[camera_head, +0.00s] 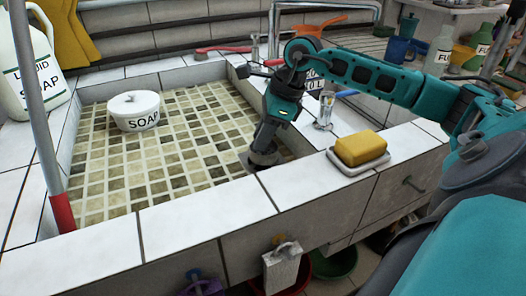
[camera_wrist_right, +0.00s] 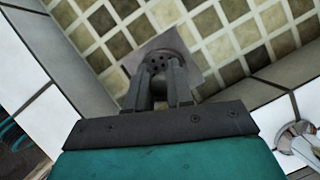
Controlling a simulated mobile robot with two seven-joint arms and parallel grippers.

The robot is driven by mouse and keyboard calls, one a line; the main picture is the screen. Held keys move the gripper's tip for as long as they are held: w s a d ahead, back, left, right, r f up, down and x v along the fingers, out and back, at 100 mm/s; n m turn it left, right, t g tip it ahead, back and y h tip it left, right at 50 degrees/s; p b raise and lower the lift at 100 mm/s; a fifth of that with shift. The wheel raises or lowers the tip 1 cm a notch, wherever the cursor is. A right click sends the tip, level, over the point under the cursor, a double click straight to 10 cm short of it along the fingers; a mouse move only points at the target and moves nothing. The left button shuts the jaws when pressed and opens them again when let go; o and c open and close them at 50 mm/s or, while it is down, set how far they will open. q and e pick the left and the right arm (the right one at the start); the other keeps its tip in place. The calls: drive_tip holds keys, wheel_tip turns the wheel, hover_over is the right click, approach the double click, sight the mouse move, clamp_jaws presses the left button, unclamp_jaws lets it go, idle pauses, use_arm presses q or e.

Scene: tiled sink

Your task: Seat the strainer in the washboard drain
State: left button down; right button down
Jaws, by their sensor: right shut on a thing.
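My right gripper (camera_head: 265,145) reaches down into the tiled basin at its near right corner. It is shut on the strainer (camera_head: 263,160), a dark grey round piece low over the basin floor. In the right wrist view, both fingers (camera_wrist_right: 163,75) stand on the strainer (camera_wrist_right: 159,62), whose small dark holes show beyond the tips. A grey square drain plate (camera_wrist_right: 134,62) lies around and beneath it, tilted in the picture. The fingers and strainer hide the drain opening, and I cannot tell whether the strainer is touching or seated in it. My left gripper is not in view.
A white soap tub (camera_head: 134,112) stands in the basin at the back left. A yellow sponge (camera_head: 361,148) lies on a white dish (camera_head: 345,168) on the right rim. White tiled walls (camera_head: 205,212) enclose the basin. The middle of its floor is clear.

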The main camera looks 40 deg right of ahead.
wheel_tip(320, 180, down, 3)
drive_tip(key=shift+f+b, duration=0.15)
drive_tip(key=shift+b, duration=0.2)
drive_tip(key=shift+f, duration=0.35)
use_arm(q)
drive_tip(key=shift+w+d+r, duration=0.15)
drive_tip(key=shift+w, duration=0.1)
use_arm(e)
drive_tip(key=shift+f, duration=0.15)
drive_tip(key=c, duration=1)
unclamp_jaws()
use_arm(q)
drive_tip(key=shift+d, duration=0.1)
